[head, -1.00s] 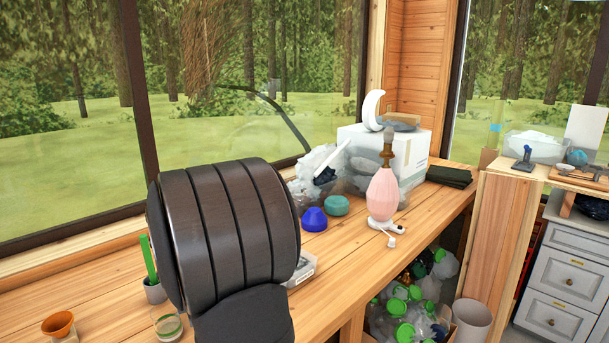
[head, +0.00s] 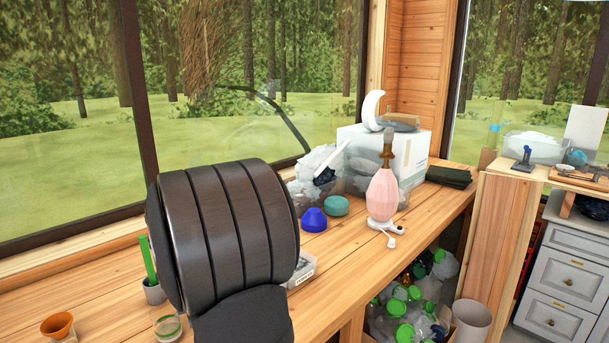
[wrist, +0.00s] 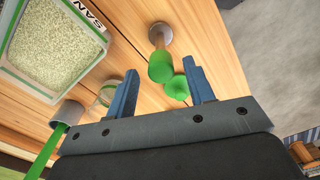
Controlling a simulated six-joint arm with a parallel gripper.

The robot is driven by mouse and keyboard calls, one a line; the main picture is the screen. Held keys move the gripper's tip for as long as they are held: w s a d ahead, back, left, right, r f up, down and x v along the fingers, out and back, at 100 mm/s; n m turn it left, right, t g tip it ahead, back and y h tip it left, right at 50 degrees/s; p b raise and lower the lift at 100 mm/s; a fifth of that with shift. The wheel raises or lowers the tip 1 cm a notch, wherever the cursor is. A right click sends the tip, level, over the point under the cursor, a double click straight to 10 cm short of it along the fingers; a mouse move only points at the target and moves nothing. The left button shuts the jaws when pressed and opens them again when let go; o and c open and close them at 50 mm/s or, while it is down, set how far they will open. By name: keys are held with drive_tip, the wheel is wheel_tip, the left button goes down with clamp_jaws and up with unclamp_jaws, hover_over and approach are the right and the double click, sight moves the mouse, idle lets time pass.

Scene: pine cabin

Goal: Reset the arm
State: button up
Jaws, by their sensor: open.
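My gripper (wrist: 163,84) shows in the wrist view as two blue fingers set wide apart, open, with nothing held between them. Beyond the fingertips lies the plank worktop (wrist: 130,62). A green piece (wrist: 160,66) by a grey round base and a second, rounded green piece (wrist: 177,88) appear between and beyond the fingers; I cannot tell how far below. In the head view my dark arm fills the lower middle, and the gripper is not visible there.
In the wrist view, a tray of pale grains (wrist: 50,45) and a grey cup with a green stick (wrist: 67,113) lie left. In the head view, an orange pot (head: 58,325), glass jar (head: 166,323), pink lamp (head: 382,194) and blue lidded object (head: 314,219) stand on the bench.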

wheel_tip(320, 180, up, 11)
wheel_tip(320, 180, down, 13)
drive_tip(key=shift+r, duration=0.2)
wheel_tip(320, 180, up, 4)
drive_tip(key=shift+r, duration=0.2)
drive_tip(key=d+r, duration=0.7)
drive_tip(key=d, duration=0.5)
drive_tip(key=w+a+r, duration=0.1)
drive_tip(key=w+a, duration=0.3)
drive_tip(key=a, duration=0.9)
drive_tip(key=w+a+r+n, duration=0.1)
drive_tip(key=w+a, duration=0.4)
drive_tip(key=a, duration=0.8)
drive_tip(key=shift+a, duration=0.15)
drive_tip(key=shift+o, duration=0.4)
drive_tip(key=shift+r, duration=0.1)
